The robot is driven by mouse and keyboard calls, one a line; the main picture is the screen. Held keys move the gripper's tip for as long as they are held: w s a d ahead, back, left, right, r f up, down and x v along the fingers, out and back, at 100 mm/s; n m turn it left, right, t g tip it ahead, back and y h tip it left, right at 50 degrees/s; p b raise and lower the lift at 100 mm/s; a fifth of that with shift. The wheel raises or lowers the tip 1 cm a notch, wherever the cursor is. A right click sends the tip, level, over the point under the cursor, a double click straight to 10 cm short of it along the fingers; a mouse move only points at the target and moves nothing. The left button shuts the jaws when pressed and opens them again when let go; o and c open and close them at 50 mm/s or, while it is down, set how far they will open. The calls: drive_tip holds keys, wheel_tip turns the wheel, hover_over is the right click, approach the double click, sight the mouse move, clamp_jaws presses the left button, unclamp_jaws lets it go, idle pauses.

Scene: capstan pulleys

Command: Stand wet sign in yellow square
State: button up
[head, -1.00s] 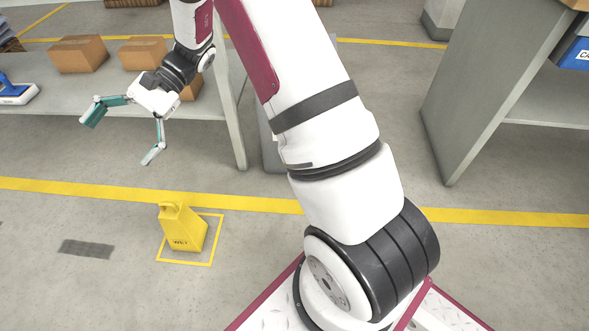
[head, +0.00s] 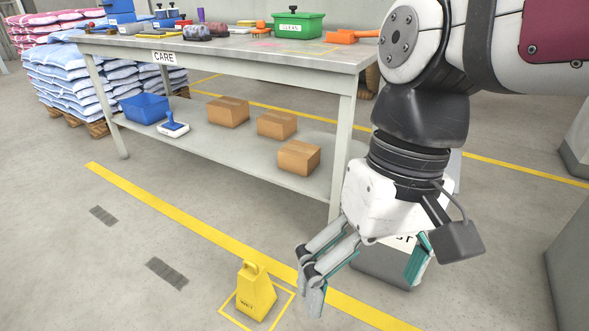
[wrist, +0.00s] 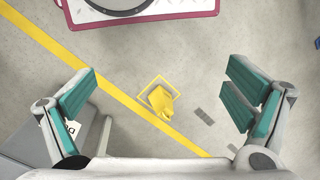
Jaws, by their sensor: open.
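The yellow wet sign (head: 256,293) stands upright on the floor inside the yellow square outline (head: 287,301). It has a handle on top and dark lettering on its front. In the wrist view the sign (wrist: 160,100) shows from above, with the yellow square (wrist: 145,92) around it. My gripper (head: 364,280) is open and empty, above and to the right of the sign in the head view, apart from it. In the wrist view the teal-padded fingers of my gripper (wrist: 160,108) are spread wide, with the sign far below between them.
A workbench (head: 265,57) marked CARE stands behind, with boxes (head: 277,125) and a blue bin (head: 145,107) on its lower shelf. A yellow floor line (head: 180,215) runs behind the sign. A grey bin (head: 385,268) stands behind my gripper. Floor left of the sign is clear.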

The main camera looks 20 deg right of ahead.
drive_tip(key=shift+n+t+h, duration=0.4)
drive_tip(key=shift+t+h, duration=0.3)
drive_tip(key=shift+h, duration=0.2)
drive_tip(key=s+d, duration=0.1)
drive_tip(key=s, duration=0.1)
drive_tip(key=s+d+f, duration=0.1)
drive_tip(key=d, duration=0.1)
drive_tip(key=shift+s+d+f, duration=0.15)
drive_tip(key=shift+s+d, duration=0.1)
drive_tip(key=shift+s, duration=0.1)
wheel_tip(320, 180, up, 41)
drive_tip(key=t+p, duration=0.4)
drive_tip(key=p, duration=3.5)
